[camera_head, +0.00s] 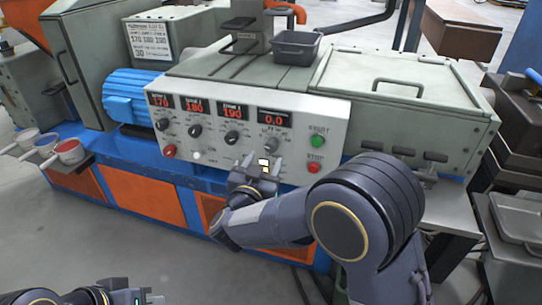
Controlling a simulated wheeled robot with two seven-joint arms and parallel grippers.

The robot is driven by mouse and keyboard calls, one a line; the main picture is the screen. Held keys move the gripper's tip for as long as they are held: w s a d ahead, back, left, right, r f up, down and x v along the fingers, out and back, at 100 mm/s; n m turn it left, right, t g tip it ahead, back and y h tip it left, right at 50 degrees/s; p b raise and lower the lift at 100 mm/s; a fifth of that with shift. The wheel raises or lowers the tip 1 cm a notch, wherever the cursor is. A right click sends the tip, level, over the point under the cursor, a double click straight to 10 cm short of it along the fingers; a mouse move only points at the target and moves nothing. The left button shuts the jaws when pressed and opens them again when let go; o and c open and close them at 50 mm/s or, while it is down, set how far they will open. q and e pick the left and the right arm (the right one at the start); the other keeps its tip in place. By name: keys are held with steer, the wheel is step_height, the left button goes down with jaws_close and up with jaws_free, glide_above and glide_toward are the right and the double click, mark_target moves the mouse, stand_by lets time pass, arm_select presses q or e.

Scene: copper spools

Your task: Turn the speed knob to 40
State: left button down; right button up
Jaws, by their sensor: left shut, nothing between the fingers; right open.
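The white control panel (331,137) carries several knobs under red number displays. I see no clear contact with the knob. My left gripper (153,297) is shut and empty at the bottom left edge, far from the panel.
Left of the grey knob are black knobs (231,137) under displays reading 170, 180 and 190. A green start button (317,142) and a red stop button (313,168) sit to its right. A dark bin (296,47) stands on top of the machine.

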mark_target(270, 149)
steer(key=shift+x, duration=2.7)
steer(key=c, duration=1)
steer(key=shift+b, duration=0.35)
